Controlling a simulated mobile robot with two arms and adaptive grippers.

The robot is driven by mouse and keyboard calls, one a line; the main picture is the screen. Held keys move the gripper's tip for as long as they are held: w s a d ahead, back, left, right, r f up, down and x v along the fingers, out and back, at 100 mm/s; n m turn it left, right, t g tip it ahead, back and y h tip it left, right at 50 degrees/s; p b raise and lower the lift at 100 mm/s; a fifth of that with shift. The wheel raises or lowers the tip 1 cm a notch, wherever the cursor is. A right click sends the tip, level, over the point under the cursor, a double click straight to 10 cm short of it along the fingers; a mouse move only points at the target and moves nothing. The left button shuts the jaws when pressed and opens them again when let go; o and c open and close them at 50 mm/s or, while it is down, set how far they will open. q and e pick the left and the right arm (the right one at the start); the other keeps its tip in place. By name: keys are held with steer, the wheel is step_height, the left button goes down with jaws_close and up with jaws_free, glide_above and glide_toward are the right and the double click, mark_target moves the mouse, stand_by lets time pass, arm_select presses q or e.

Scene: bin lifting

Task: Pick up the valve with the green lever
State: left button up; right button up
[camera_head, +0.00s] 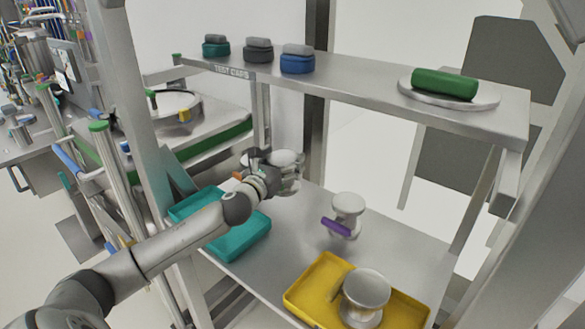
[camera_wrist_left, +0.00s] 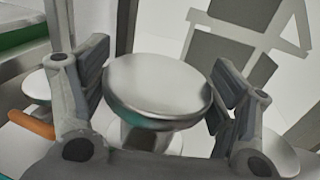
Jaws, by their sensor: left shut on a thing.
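My left gripper (camera_head: 284,178) is above the lower shelf, shut on a silver valve (camera_head: 287,158) with a round flange. In the left wrist view the flange (camera_wrist_left: 157,85) fills the middle between the two fingers (camera_wrist_left: 160,125), and the neck shows below it. A dark green tint shows along the flange's lower edge; I cannot tell whether it is a lever or a reflection. No green lever is clearly visible on the held valve. My right gripper is in neither view.
A valve with an orange lever (camera_wrist_left: 32,122) is beside the gripper. A purple-lever valve (camera_head: 347,205) stands on the lower shelf. A teal tray (camera_head: 256,238) and a yellow tray (camera_head: 302,288) holding another valve (camera_head: 365,290) are nearby. The upper shelf (camera_head: 345,80) bears caps and a green cylinder (camera_head: 444,84).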

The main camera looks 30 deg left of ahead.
arm_select(q)
steer(key=s+a+r+b, duration=0.1)
steer(key=s+r, duration=0.3)
steer(key=s, duration=0.4)
steer(key=shift+s+a+r, duration=0.15)
steer(key=shift+s+a, duration=0.2)
steer(key=shift+a, duration=0.05)
steer(key=shift+r, duration=0.15)
step_height(320, 180, up, 6)
steer(key=p, duration=0.6)
steer(key=shift+p, duration=0.3)
stand_by(0.4)
steer(key=shift+f, duration=0.2)
